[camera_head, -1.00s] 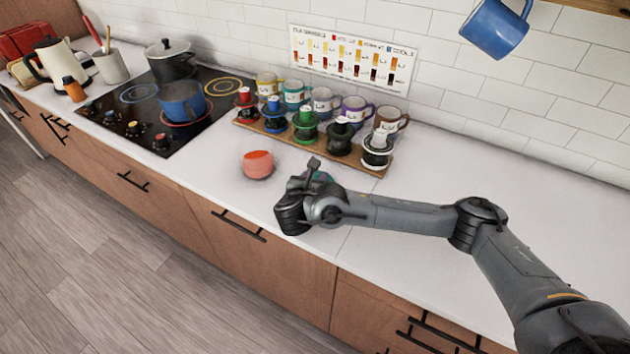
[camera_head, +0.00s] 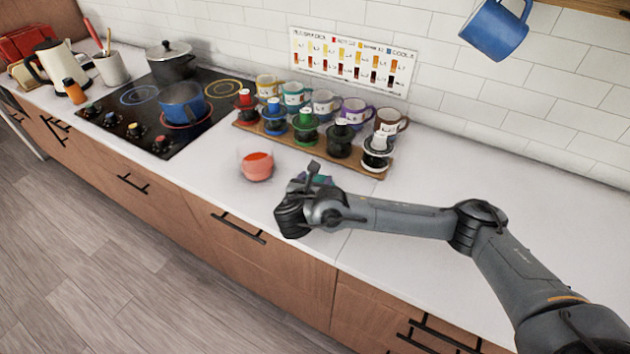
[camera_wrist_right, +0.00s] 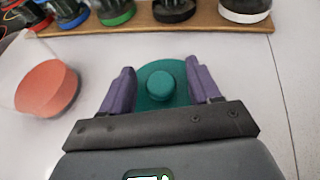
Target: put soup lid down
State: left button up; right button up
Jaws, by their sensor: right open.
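The teal round lid with a raised knob (camera_wrist_right: 159,83) lies on the white counter in the right wrist view. My right gripper (camera_wrist_right: 161,68) is open, with one purple finger on each side of the lid's knob; I see a gap beside the knob. In the head view my right gripper (camera_head: 311,180) is low over the counter and largely hides the lid. A clear container with orange-red soup (camera_head: 257,167) stands to its left, without a lid on it; it also shows in the right wrist view (camera_wrist_right: 47,88). My left gripper is not in view.
A wooden rack (camera_head: 372,163) with several colored pods and mugs stands behind the gripper. A black stove (camera_head: 137,116) with a blue pot (camera_head: 183,102) is to the left. The counter (camera_head: 480,190) at right is clear. A blue mug (camera_head: 494,30) hangs above.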

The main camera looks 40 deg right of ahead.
jog(key=p+v, duration=0.2)
jog(key=v, duration=0.7)
jog(key=shift+d+r+p, duration=0.1)
jog(key=shift+r+p, duration=0.05)
jog(key=shift+p, duration=0.25)
jog(key=p+v, duration=0.2)
jog(key=p, duration=0.1)
jog(key=shift+r, duration=0.1)
jog(key=shift+s+a+p, duration=0.15)
jog(key=shift+a+p, duration=0.15)
jog(key=shift+p, duration=0.35)
jog(key=shift+s+a, duration=0.15)
jog(key=s+a+f+m+g+y, duration=0.3)
jog(key=s+a+f+m+y, duration=0.55)
jog(key=s+a, duration=0.45)
jog(key=s+d+f+m+y, duration=0.1)
jog(key=s+d+m, duration=0.2)
jog(key=s+m, duration=0.3)
jog(key=s+d+f+m+g+y, duration=0.1)
jog(key=s+d+f+m, duration=0.1)
jog(key=s+d+m, duration=0.2)
jog(key=s+m, duration=0.2)
jog(key=m, duration=0.2)
jog(key=shift+f+m, duration=0.2)
jog(key=shift+m, duration=0.15)
